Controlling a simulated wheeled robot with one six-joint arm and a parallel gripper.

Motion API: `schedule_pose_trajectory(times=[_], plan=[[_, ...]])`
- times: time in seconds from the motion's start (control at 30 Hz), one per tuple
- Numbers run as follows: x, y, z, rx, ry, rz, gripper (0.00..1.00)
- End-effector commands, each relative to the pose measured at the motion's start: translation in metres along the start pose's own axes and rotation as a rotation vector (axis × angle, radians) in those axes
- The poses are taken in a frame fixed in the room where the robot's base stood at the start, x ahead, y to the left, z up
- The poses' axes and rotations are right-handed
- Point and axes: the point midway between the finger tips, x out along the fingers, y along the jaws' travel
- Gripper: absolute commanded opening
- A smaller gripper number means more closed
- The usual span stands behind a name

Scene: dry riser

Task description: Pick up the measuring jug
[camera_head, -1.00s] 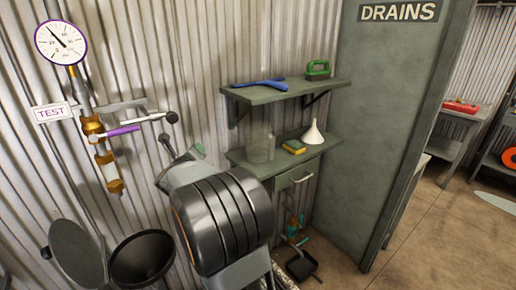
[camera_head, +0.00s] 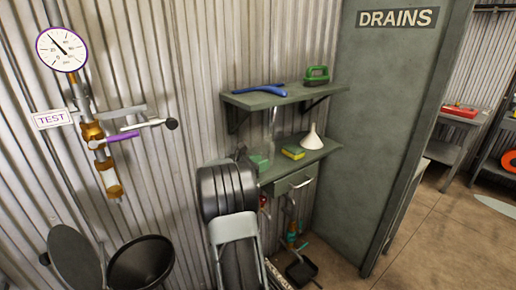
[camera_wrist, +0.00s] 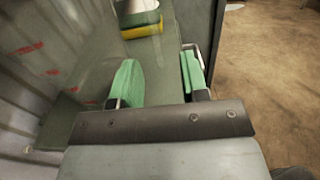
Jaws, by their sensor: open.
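The measuring jug (camera_head: 267,149) is clear and hard to make out. It stands on the lower grey shelf against the corrugated wall, partly hidden by my arm. My gripper (camera_head: 258,161) is at the shelf's left end, by the jug; a green finger pad shows there. In the wrist view my gripper (camera_wrist: 159,80) has its two green pads apart over the shelf. Faint red marks lie left of the pads; they may be on the jug's clear wall. I cannot tell whether any part of the jug is between the pads.
A yellow-green sponge (camera_head: 293,152) and a white funnel (camera_head: 313,138) stand right of the jug. The upper shelf (camera_head: 290,97) above holds a blue brush (camera_head: 259,88) and a green-handled scrubber (camera_head: 316,75). A grey panel (camera_head: 385,130) rises at the right.

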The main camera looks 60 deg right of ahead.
Motion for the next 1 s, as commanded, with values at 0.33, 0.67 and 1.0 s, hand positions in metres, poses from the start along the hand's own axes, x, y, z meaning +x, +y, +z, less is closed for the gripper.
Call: schedule_pose_trajectory(times=[0.33,0.67,1.0], plan=[[0.017,0.001,0.001,-0.001,0.001,0.000,0.41],[0.057,0.003,0.001,-0.001,0.000,0.001,0.41],[0.059,0.003,0.000,-0.001,0.000,0.002,0.32]])
